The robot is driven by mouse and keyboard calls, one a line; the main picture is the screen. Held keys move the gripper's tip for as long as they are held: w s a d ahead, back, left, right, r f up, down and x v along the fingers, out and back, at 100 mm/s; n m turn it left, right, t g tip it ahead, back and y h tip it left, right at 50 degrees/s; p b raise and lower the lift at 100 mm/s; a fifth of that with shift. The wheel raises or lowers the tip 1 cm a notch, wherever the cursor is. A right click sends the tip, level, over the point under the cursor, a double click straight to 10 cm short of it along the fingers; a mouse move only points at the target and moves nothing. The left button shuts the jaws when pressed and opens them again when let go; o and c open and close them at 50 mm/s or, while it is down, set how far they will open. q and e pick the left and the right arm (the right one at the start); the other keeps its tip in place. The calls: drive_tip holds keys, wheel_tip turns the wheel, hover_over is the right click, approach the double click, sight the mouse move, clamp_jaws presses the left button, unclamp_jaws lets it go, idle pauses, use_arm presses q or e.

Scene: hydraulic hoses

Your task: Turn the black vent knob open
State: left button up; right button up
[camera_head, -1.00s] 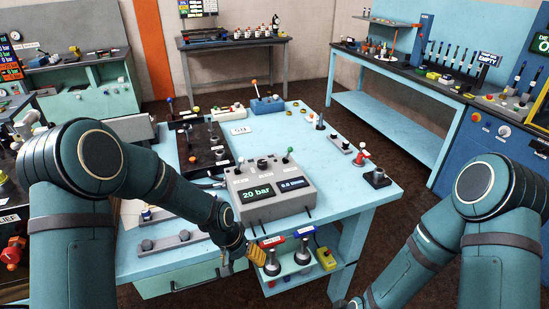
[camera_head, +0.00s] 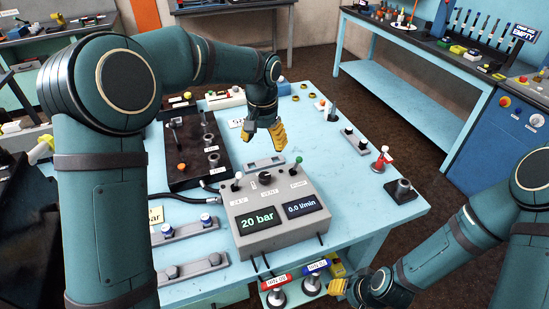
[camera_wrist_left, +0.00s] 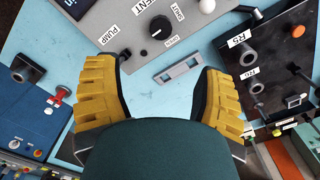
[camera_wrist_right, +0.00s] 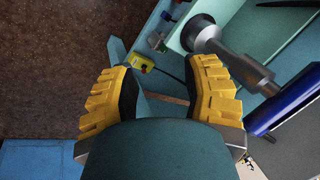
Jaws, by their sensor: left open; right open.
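The grey control box (camera_head: 276,214) stands on the light blue table and reads 20 bar and 0.0 l/min. Its black vent knob (camera_head: 264,177) sits on top, between a lever at left and a green-tipped lever (camera_head: 298,163). In the left wrist view the knob (camera_wrist_left: 157,27) shows near the top, with VENT, SHUT and OPEN labels around it. My left gripper (camera_head: 264,136) is open and empty, above the table behind the box, apart from the knob. My right gripper (camera_head: 342,289) is open and low, beside the table's front shelf.
Hose ends with a red (camera_head: 276,282) and a blue sleeve (camera_head: 315,267) stand at the front shelf. A black valve block (camera_head: 190,140) lies left of my left gripper. A grey slotted bracket (camera_head: 263,162) lies behind the box.

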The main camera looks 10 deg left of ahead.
sight(264, 175)
use_arm(q)
drive_tip(key=f, duration=0.6)
drive_tip(key=f+b, duration=0.1)
drive_tip(key=f, duration=0.6)
drive_tip(key=shift+s, duration=0.2)
drive_tip(key=shift+r, duration=0.1)
drive_tip(key=c, duration=1.2)
